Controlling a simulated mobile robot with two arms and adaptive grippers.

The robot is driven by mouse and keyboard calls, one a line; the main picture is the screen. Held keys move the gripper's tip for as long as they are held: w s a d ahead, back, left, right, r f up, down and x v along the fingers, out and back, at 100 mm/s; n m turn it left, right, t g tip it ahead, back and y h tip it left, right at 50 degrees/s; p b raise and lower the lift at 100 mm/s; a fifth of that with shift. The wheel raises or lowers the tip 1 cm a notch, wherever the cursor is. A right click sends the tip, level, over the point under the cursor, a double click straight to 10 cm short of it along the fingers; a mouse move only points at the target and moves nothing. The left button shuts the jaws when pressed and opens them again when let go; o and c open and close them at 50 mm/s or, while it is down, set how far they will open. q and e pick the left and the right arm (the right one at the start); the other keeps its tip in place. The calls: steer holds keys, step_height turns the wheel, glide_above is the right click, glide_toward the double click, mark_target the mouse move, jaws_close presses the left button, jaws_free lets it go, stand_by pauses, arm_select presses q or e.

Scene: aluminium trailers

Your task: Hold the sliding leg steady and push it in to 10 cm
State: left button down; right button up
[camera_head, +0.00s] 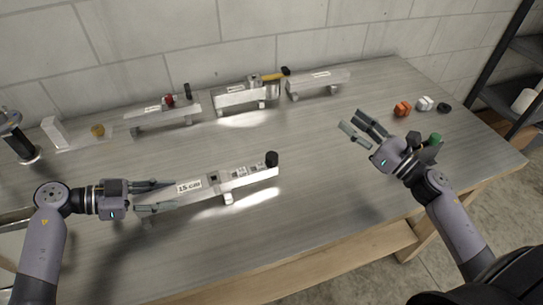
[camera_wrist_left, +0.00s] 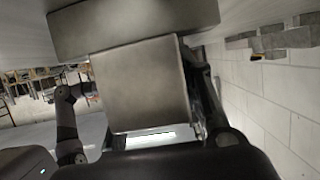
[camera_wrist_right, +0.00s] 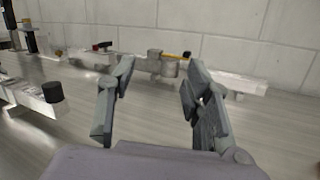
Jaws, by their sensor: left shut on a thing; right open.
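The front aluminium trailer piece (camera_head: 212,185) lies on the table with a "15 cm" label. Its narrower sliding leg (camera_head: 255,175), with scale-like markings, sticks out to the right and ends in a black cap (camera_head: 272,159). My left gripper (camera_head: 173,195) is shut on the wide left part; the metal body (camera_wrist_left: 145,85) fills the space between its fingers in the left wrist view. My right gripper (camera_head: 350,118) is open and empty, right of the black cap and apart from it. The right wrist view shows the cap (camera_wrist_right: 52,92) left of the open fingers.
Similar aluminium pieces (camera_head: 318,83) stand along the back by the wall, one with a yellow-handled hammer (camera_head: 270,76) near it. An orange part (camera_head: 402,109), a white part (camera_head: 424,103) and a black part (camera_head: 444,107) lie at right. The table between cap and right gripper is clear.

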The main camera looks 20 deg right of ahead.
mark_target(272, 155)
steer(key=s+a+f+n+g+y, duration=0.2)
steer(key=a, duration=0.2)
steer(key=s+a+f+n+g+y, duration=0.1)
steer(key=a+f+n+g, duration=0.1)
steer(key=a, duration=0.2)
steer(key=s+a+f+n+g+y, duration=0.1)
steer(key=s+a+f+n+y, duration=0.1)
steer(key=a, duration=0.2)
steer(key=shift+s+n+g+y, duration=0.3)
steer(key=shift+g, duration=0.1)
steer(key=shift+a+f, duration=0.15)
steer(key=shift+a, duration=0.25)
steer(key=x, duration=1.1)
steer(key=shift+w+a, duration=0.1)
steer(key=shift+a, duration=0.1)
steer(key=shift+c, duration=0.2)
jaws_close()
